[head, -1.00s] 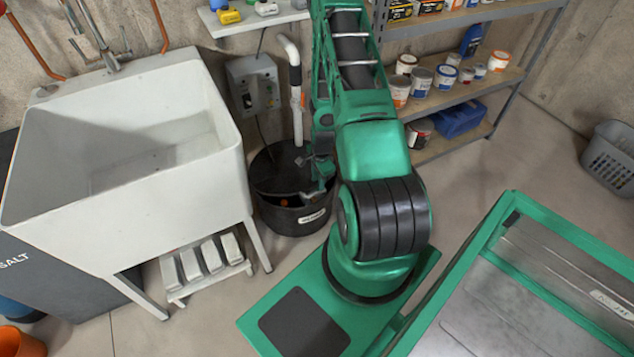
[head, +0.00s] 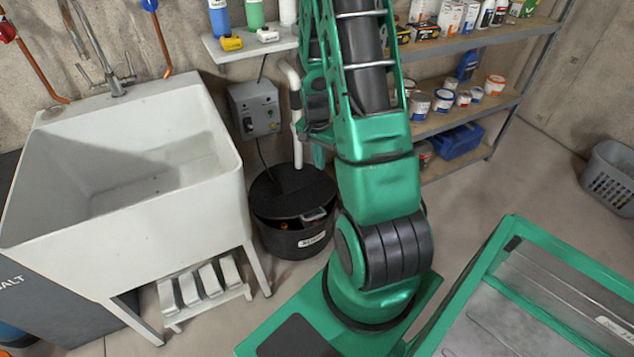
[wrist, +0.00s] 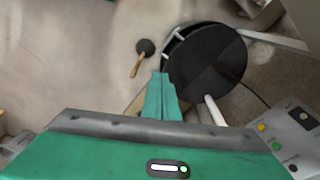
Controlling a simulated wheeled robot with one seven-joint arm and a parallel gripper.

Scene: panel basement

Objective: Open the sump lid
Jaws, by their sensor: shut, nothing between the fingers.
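The sump basin (head: 292,238) is a black round tub with a white label, on the floor right of the sink. Its black lid (head: 287,188) covers most of the top, with a light handle (head: 314,215) at the front edge. A dark gap with a bit of orange shows under that edge; I cannot tell how far the lid is tilted. In the wrist view the lid (wrist: 208,62) is upper right of my gripper (wrist: 162,80), whose green fingers are shut and empty. They appear apart from the lid.
A white pipe (head: 295,110) rises behind the basin, near a grey control box (head: 255,108). The white sink (head: 120,170) stands left and loaded shelves (head: 465,110) right. A wooden-handled tool (wrist: 140,57) lies on the floor. Open floor (head: 540,170) is at right.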

